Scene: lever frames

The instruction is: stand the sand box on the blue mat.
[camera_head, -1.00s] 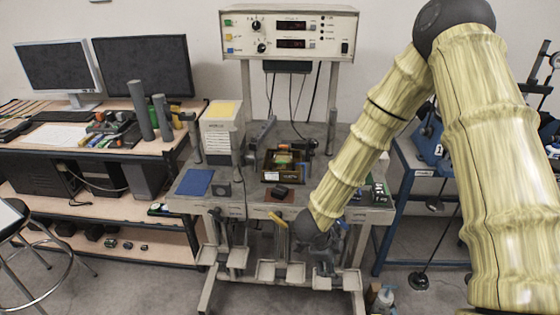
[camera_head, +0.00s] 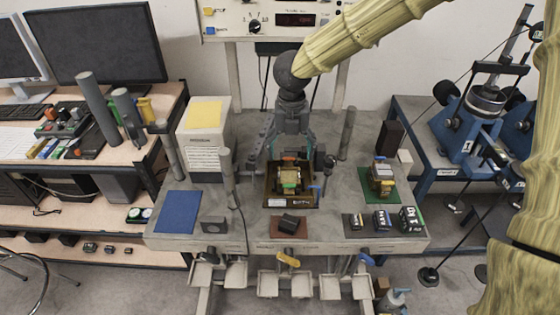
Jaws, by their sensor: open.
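The blue mat (camera_head: 178,212) lies flat and bare at the left front of the grey table. A dark open tray (camera_head: 271,198) stands mid-table with several small boxes packed inside, including green and tan-yellow ones. A sand-coloured box (camera_head: 289,188) appears to be among them, but its outline is hard to make out. My gripper (camera_head: 291,150) points down over the back part of the tray, with its fingers spread. It seems to hold nothing. Whether the fingers touch a box in the tray cannot be told.
A white cabinet (camera_head: 205,150) stands behind the blue mat. A grey post (camera_head: 229,178) rises between mat and tray. A dark block (camera_head: 290,222) lies on a brown mat in front. Several small boxes stand front right; a stack (camera_head: 381,178) stands on a green mat (camera_head: 366,188).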

